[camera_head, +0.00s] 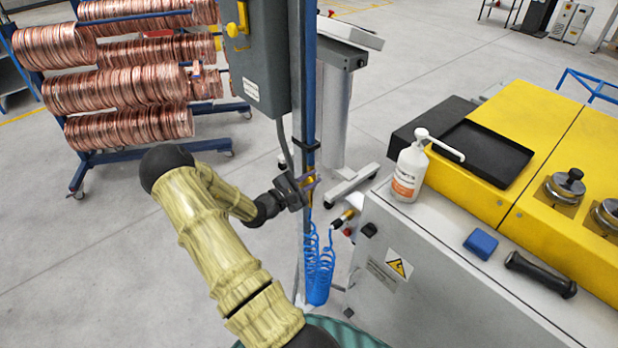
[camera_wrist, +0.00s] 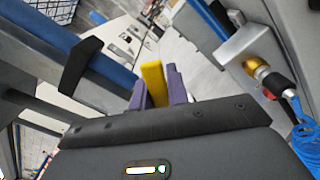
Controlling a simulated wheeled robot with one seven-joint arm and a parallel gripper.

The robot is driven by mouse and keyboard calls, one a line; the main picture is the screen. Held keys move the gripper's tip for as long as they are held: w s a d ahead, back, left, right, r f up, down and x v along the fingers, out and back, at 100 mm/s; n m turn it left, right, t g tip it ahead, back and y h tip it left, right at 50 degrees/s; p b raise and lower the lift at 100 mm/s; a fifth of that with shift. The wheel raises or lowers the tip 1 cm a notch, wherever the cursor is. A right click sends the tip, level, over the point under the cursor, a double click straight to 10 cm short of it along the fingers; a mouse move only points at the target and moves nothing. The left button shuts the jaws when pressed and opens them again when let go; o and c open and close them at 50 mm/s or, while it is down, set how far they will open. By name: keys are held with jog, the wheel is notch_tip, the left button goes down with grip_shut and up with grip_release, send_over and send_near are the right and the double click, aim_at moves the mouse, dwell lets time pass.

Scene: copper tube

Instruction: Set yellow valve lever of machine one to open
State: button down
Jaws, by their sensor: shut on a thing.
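The yellow valve lever (camera_wrist: 153,82) stands between the two purple fingers of my gripper (camera_wrist: 157,88) in the wrist view. The fingers are shut on it, one on each side. In the head view my gripper (camera_head: 309,186) is at the blue post (camera_head: 309,230), above a coiled blue air hose (camera_head: 318,268). There the lever is a small yellow patch, mostly hidden by the gripper. The valve body that the lever belongs to is hidden.
The yellow and grey machine (camera_head: 470,255) stands close on the right, with a pump bottle (camera_head: 408,172) on it. A grey electrical cabinet (camera_head: 253,60) hangs on the post above my arm. A rack of copper coils (camera_head: 120,95) stands at the back left. Floor between is clear.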

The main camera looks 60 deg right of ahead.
jog(key=shift+w+f, duration=0.1)
jog(key=shift+w, duration=0.1)
jog(key=c, duration=1.4)
grip_release()
jog(key=shift+s, duration=0.2)
jog(key=shift+o, duration=0.2)
jog(key=shift+s, duration=0.1)
jog(key=shift+r, duration=0.2)
jog(key=shift+w+a, duration=0.1)
jog(key=shift+w, duration=0.1)
